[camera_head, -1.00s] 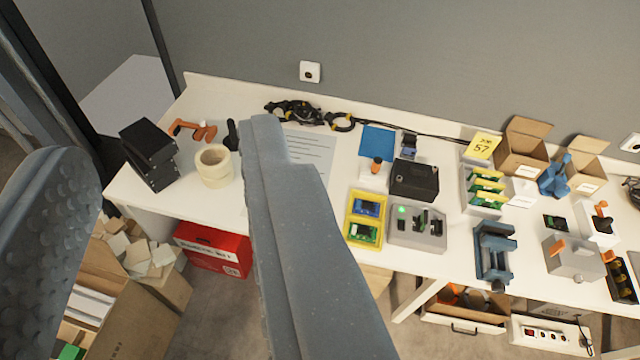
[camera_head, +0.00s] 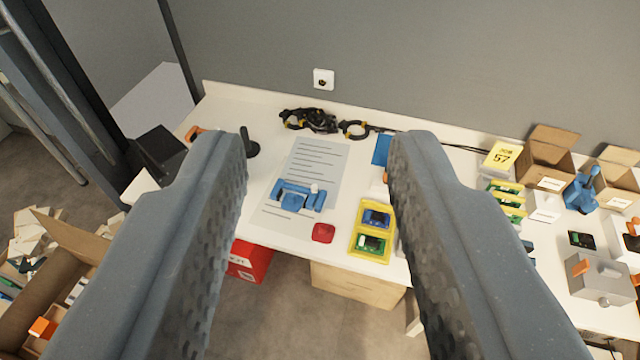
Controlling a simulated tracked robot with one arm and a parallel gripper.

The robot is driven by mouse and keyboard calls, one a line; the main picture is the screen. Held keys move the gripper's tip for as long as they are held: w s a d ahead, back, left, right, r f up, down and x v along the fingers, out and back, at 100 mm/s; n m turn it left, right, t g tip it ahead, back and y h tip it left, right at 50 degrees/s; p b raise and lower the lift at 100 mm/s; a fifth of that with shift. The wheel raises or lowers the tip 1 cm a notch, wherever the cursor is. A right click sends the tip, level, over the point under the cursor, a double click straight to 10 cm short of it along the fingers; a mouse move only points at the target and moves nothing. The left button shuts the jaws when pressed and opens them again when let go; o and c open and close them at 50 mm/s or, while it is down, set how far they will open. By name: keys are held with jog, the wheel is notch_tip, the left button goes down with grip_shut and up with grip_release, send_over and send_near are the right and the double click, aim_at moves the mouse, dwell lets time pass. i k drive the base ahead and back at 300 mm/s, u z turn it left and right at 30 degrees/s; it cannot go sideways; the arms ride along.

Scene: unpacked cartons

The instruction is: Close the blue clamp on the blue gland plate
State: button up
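A blue fixture (camera_head: 292,200) lies on a printed sheet on the white table, seen between my fingers. It has a wide body and a small pale knob near its right end. I cannot tell its clamp from its plate or whether the clamp is open. Another blue clamp-like device (camera_head: 580,192) stands at the right by the cartons. I cannot tell which is the task's clamp. My gripper (camera_head: 320,145) is open and empty, its two grey fingers wide apart in the foreground, apart from the table things.
A red piece (camera_head: 323,233) and a yellow tray (camera_head: 371,241) with blue and green parts lie near the front edge. Black cables (camera_head: 310,120) lie at the back. Cartons (camera_head: 548,158) stand at the right.

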aim_at(309, 203)
jog(key=i, duration=0.95)
jog(key=u, duration=0.05)
